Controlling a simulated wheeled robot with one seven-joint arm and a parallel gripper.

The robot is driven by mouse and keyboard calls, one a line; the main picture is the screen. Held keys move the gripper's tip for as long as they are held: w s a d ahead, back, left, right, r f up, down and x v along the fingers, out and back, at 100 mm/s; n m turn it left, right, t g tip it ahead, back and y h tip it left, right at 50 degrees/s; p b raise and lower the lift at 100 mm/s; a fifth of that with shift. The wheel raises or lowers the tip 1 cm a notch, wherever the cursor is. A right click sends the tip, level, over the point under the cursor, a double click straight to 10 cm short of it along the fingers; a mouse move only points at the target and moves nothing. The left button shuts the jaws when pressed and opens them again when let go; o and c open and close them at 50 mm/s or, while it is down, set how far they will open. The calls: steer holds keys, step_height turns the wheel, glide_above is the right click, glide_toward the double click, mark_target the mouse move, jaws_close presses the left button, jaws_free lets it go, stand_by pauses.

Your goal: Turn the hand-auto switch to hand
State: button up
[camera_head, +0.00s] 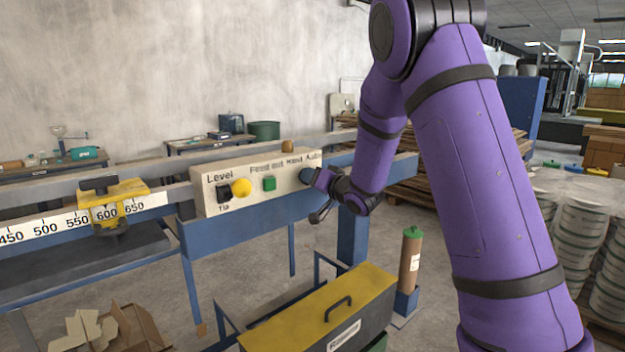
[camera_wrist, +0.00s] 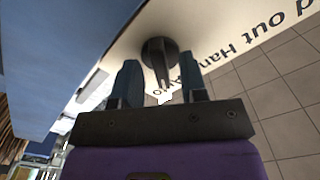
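The hand-auto switch is a dark round knob with a raised grip bar, in the wrist view (camera_wrist: 158,54), on the cream control box (camera_head: 225,172). "Hand Auto" is printed beside it, upside down in the wrist view. My gripper (camera_wrist: 160,78) is open, with one dark finger on each side of the grip bar and visible gaps between them. I cannot tell how far the fingertips reach along the knob. In the head view my gripper (camera_head: 308,177) is at the box's right end and largely hides the switch.
The box also carries a black Level/Tip switch (camera_head: 224,193), a yellow button (camera_head: 241,188) and a green button (camera_head: 269,183). A blue rail runs beneath it. A yellow-topped case (camera_head: 320,308) and a brown cylinder (camera_head: 410,262) stand below. A yellow slider (camera_head: 112,200) sits on the ruler at left.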

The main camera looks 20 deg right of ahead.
steer(key=shift+w, duration=0.15)
steer(key=shift+c, duration=0.2)
jaws_close()
steer(key=shift+n, duration=7.1)
